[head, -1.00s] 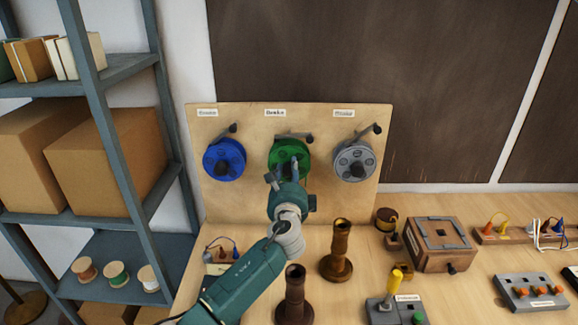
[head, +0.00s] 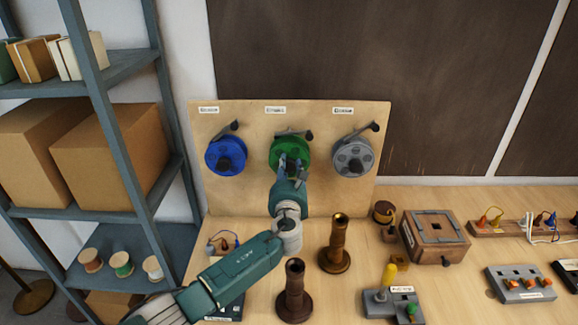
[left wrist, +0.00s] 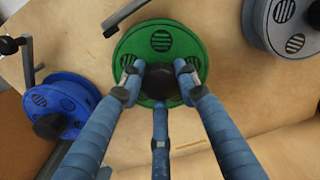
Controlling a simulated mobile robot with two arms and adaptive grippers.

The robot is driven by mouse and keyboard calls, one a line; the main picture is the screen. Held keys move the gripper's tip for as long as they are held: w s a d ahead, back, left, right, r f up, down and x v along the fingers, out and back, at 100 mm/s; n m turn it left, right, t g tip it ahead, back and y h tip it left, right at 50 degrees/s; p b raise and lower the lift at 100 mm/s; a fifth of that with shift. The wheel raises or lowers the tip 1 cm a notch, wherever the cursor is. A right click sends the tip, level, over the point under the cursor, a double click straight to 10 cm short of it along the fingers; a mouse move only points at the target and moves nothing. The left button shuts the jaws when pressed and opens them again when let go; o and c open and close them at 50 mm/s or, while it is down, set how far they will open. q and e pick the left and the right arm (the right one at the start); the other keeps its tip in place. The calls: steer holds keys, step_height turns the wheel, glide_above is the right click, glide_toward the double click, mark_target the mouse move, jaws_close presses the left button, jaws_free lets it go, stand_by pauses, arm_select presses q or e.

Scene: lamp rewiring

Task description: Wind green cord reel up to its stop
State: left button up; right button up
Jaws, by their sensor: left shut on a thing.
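The green cord reel (head: 290,150) is mounted on an upright wooden board, between a blue reel and a grey reel. My left gripper (head: 291,166) is at the front of the green reel, over its lower middle. In the left wrist view the green reel (left wrist: 151,34) fills the top centre, and my left gripper's fingers (left wrist: 160,85) are closed around its dark centre knob (left wrist: 161,87). The fingers hide part of the knob and the reel's lower face. My right gripper is not in view.
The blue reel (head: 226,156) and the grey reel (head: 353,157) flank the green one, each with a crank arm. Below on the bench stand two brown turned posts (head: 337,243), a wooden box (head: 436,238) and a grey switch block (head: 392,304). A shelf rack (head: 128,130) stands at left.

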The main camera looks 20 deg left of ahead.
arm_select(q)
steer(key=m, duration=0.4)
steer(key=shift+m, duration=0.3)
steer(key=m, duration=0.4)
steer(key=shift+f, duration=0.1)
steer(key=shift+o, duration=0.2)
steer(key=shift+m, duration=0.3)
steer(key=o, duration=1.1)
steer(key=shift+o, duration=0.2)
steer(key=v, duration=1.2)
